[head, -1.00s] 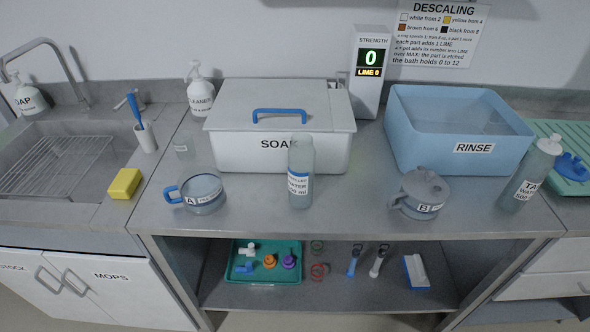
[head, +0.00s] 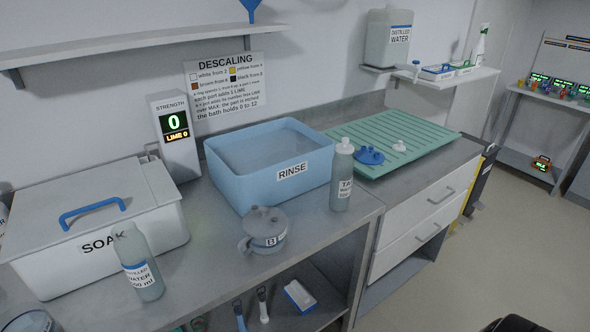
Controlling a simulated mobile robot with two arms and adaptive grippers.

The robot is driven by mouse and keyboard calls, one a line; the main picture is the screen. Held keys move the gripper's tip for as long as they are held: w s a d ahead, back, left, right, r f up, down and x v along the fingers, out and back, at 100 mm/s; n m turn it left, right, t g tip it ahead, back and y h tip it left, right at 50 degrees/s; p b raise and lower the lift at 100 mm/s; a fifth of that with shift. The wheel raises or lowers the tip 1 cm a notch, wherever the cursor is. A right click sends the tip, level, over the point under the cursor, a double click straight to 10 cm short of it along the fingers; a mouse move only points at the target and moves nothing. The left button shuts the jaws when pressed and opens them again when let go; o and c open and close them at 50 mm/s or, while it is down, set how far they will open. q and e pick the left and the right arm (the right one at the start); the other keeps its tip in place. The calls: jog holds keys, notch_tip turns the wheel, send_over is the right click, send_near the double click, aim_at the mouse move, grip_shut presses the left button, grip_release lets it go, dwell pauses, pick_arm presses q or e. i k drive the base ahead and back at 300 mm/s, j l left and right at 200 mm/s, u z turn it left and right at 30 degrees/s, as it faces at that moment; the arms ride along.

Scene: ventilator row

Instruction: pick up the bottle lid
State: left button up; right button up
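A small white piece (head: 400,146) lies on the green ribbed drying mat (head: 420,138); it may be the bottle lid, but it is too small to be sure. A blue round lid-like piece (head: 369,156) lies on the same mat, left of it. The distilled water bottle (head: 138,262) stands upright in front of the soak tub, with no cap visible on it. The tap water bottle (head: 342,178) stands upright with a white top at the counter's right part. Neither of my grippers is in view.
The blue rinse tub (head: 270,165) stands behind the grey lidded pot B (head: 264,232). The white soak tub (head: 95,220) is at the left. White drawers (head: 425,208) are under the mat. The floor (head: 500,235) at the right is clear.

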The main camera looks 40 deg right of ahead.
aim_at(399, 146)
jog(key=l+u, duration=0.15)
jog(key=l, duration=1.3)
